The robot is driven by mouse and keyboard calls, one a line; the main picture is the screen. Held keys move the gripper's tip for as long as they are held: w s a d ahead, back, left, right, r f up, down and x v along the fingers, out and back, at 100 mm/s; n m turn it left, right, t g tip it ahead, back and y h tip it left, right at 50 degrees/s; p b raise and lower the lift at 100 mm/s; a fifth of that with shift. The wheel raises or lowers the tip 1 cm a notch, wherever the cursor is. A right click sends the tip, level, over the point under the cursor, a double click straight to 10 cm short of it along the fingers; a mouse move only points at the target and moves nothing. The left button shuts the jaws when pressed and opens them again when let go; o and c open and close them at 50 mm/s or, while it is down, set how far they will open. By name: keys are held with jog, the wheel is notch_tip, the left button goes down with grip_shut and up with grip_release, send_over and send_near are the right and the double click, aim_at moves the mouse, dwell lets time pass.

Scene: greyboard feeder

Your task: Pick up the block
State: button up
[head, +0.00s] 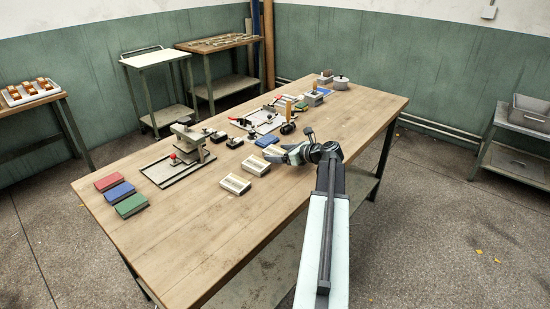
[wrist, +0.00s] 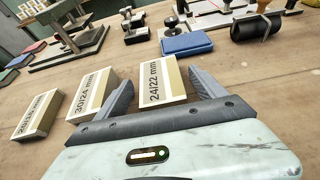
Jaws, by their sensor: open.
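Three pale blocks with printed size labels lie in a row on the wooden table. The "24/22 mm" block (wrist: 163,82) lies between the two fingers of my gripper (wrist: 158,77) in the wrist view. My gripper is open, and the right finger shows a gap to this block; the left finger is close to its side. The "30/24 mm" block (wrist: 92,95) lies just left of the left finger, and another labelled block (wrist: 36,115) lies farther left. The other two blocks (head: 256,165) (head: 234,184) show clearly.
A blue pad (wrist: 187,44) lies behind the block, and a black roller (wrist: 256,27) sits to its right. A press-like fixture (head: 187,150) and red, blue and green books (head: 119,192) stand at left. The table's (head: 205,245) near side is clear.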

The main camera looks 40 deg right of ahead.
jog(key=c, duration=1.5)
jog(key=shift+r, duration=0.1)
